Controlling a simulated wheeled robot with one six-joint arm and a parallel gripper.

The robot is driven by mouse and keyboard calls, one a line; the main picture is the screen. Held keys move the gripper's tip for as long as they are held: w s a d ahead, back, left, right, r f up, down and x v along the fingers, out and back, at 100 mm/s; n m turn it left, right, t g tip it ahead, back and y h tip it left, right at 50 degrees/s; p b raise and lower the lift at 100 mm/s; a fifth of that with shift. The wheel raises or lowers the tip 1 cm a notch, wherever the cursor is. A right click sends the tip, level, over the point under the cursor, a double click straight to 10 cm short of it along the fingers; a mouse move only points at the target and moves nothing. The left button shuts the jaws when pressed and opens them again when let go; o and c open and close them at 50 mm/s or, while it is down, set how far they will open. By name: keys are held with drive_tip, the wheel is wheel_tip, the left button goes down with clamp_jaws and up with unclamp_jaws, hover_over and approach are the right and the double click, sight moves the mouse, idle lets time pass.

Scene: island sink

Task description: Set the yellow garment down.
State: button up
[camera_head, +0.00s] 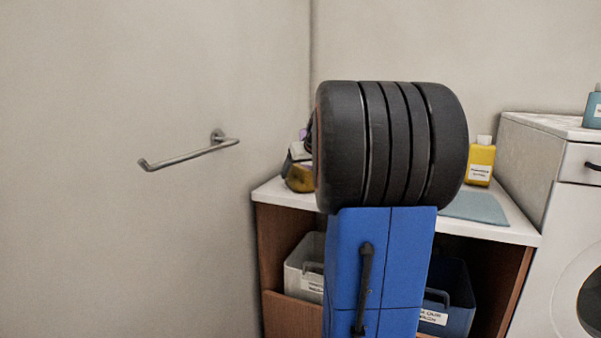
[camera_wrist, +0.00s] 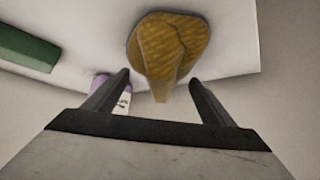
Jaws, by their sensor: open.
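The yellow garment (camera_wrist: 168,45) is a mustard, folded bundle against the white counter top in the wrist view. Its narrow end points down between the tips of my gripper (camera_wrist: 159,77), whose two dark fingers stand wide apart with a gap on either side of it. In the head view the garment (camera_head: 299,178) shows at the left end of the counter, just below my gripper (camera_head: 290,164). My arm hides part of both there. I cannot tell whether a finger touches the cloth.
The counter (camera_head: 516,229) also bears a yellow bottle (camera_head: 480,162) and a blue-grey mat (camera_head: 475,207). A purple-and-white bottle (camera_wrist: 125,99) is near the left finger, and a green item (camera_wrist: 27,50) lies farther left. Bins (camera_head: 305,268) stand below; a wall rail (camera_head: 190,155) is left.

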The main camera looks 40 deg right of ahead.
drive_tip(key=v, duration=1.2)
drive_tip(key=shift+a, duration=0.1)
drive_tip(key=s+a+f+n+g+y, duration=0.15)
drive_tip(key=a+f, duration=0.25)
drive_tip(key=a, duration=0.5)
drive_tip(key=s+a+f, duration=0.3)
drive_tip(key=a+f, duration=0.1)
drive_tip(key=a, duration=0.4)
drive_tip(key=s+a+f+n+y, duration=0.15)
drive_tip(key=a+f, duration=0.25)
drive_tip(key=a, duration=0.5)
drive_tip(key=s+a+f+g, duration=0.1)
drive_tip(key=s+a+f, duration=0.4)
drive_tip(key=s+f, duration=0.2)
drive_tip(key=s+a+f+n+g, duration=0.1)
drive_tip(key=s+a+f, duration=0.5)
drive_tip(key=s+f, duration=0.2)
drive_tip(key=shift+a+f, duration=0.35)
drive_tip(key=shift+s, duration=0.1)
drive_tip(key=shift+c, duration=0.7)
